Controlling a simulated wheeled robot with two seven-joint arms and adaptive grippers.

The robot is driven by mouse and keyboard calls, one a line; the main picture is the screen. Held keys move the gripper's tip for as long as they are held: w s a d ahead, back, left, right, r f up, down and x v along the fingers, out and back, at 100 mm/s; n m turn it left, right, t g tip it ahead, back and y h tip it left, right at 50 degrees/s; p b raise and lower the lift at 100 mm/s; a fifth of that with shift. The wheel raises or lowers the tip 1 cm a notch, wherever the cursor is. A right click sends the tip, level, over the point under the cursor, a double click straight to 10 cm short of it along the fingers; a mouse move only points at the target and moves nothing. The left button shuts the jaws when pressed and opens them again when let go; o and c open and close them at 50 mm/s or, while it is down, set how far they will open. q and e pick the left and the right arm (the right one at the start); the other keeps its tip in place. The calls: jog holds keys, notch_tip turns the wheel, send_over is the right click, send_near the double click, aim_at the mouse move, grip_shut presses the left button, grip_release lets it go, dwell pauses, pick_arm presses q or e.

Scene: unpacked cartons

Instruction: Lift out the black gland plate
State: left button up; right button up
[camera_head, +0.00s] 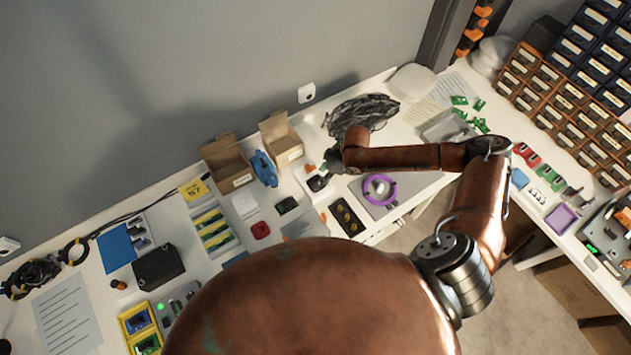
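A small black plate with a row of round yellowish rings, which looks like the gland plate (346,217), lies flat on the white table near its front edge. My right arm reaches in from the right. My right gripper (320,181) is small and dark at its end, above and left of the black plate and apart from it in the picture. It is over or beside a small white item with an orange part. The fingertips are too small to tell whether they are open or shut. My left gripper is not in view.
Two open cartons, the left (228,165) and the right (281,142), stand at the back with a blue item (263,168) between them. A purple ring (379,189) lies on a grey plate right of the black plate. Black cable (362,112) is heaped behind my arm.

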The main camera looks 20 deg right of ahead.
aim_at(318, 179)
jog(key=x, duration=0.3)
jog(key=shift+w+r, duration=0.1)
jog(key=shift+w+a+f, duration=0.1)
jog(key=shift+a+f, duration=0.1)
jog(key=shift+f, duration=0.3)
jog(key=c, duration=0.7)
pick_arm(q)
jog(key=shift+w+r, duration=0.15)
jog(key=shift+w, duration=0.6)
pick_arm(e)
grip_shut()
